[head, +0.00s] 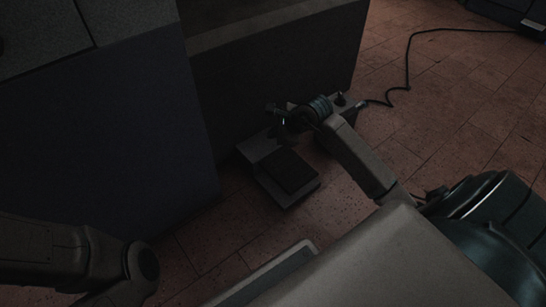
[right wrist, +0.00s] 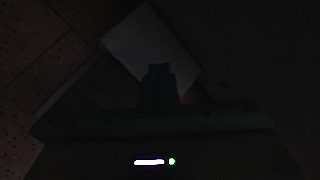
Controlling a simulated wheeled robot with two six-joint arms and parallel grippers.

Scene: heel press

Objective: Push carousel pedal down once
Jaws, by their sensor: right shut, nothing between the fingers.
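The carousel pedal (head: 289,171) is a black pad on a light grey base (head: 258,146), on the tiled floor beside a dark cabinet. My right gripper (head: 277,117) is shut and empty, reaching in from the right over the back of the pedal unit. In the head view it hides part of the base; I cannot tell whether it touches. In the dark right wrist view, the closed fingers (right wrist: 158,78) show in front of a pale grey surface of the base (right wrist: 150,45). My left arm shows at lower left in the head view, its gripper out of frame.
A dark cabinet panel (head: 275,85) stands right behind the pedal, and a large dark blue-grey panel (head: 110,125) stands to its left. A black cable (head: 407,65) runs from behind the pedal across the floor to the upper right. Tiled floor (head: 450,110) is open at right.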

